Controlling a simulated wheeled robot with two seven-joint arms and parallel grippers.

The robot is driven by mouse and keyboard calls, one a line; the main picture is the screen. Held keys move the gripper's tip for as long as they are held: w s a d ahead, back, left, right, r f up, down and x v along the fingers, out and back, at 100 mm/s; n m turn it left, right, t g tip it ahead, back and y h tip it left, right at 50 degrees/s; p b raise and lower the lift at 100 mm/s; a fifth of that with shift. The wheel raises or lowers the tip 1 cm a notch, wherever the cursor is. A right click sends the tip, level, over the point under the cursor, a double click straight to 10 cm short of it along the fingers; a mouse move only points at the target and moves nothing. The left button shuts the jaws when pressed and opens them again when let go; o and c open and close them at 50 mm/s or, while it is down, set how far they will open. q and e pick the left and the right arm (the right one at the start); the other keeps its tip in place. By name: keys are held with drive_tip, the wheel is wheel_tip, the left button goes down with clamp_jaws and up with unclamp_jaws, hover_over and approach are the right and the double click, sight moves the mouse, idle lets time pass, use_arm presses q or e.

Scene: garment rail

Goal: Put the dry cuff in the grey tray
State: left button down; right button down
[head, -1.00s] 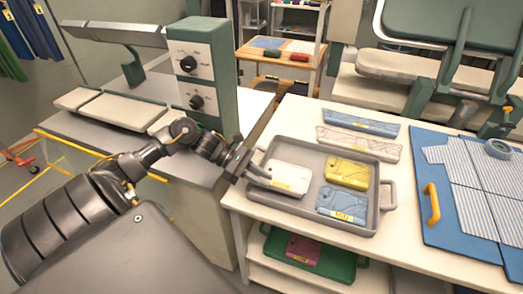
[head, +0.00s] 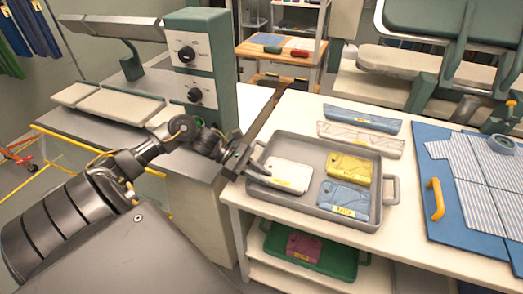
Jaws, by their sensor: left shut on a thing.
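The grey tray (head: 385,206) lies on the white-topped table in the head view. In it are a white cuff (head: 292,176) at the left, a yellow cuff (head: 348,168) at the upper right and a blue cuff (head: 343,200) at the lower right. Each has a small yellow label that I cannot read surely. My left gripper (head: 264,171) reaches over the tray's left rim and is shut on the white cuff's left end. The cuff looks low in the tray; I cannot tell whether it touches the floor. My right gripper is not in view.
Blue (head: 361,119) and white (head: 360,138) folded strips lie behind the tray. A blue board (head: 445,235) with a striped garment piece (head: 475,180) is to the right. A green tray (head: 342,262) holding a maroon piece (head: 304,248) is on the shelf below. A green machine (head: 202,60) stands at left.

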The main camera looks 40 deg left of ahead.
use_arm(q)
drive_tip(key=c, duration=1.3)
unclamp_jaws()
drive_tip(key=shift+r+p, duration=0.25)
drive_tip(key=shift+p, duration=0.05)
drive_tip(key=shift+r+p, duration=0.7)
drive_tip(key=shift+p, duration=0.4)
drive_tip(key=a+b, duration=0.1)
drive_tip(key=s+a+b, duration=0.1)
drive_tip(key=shift+a, duration=0.4)
drive_tip(key=b+v, duration=0.3)
drive_tip(key=v, duration=0.6)
drive_tip(key=shift+r, duration=0.3)
drive_tip(key=shift+d, duration=0.15)
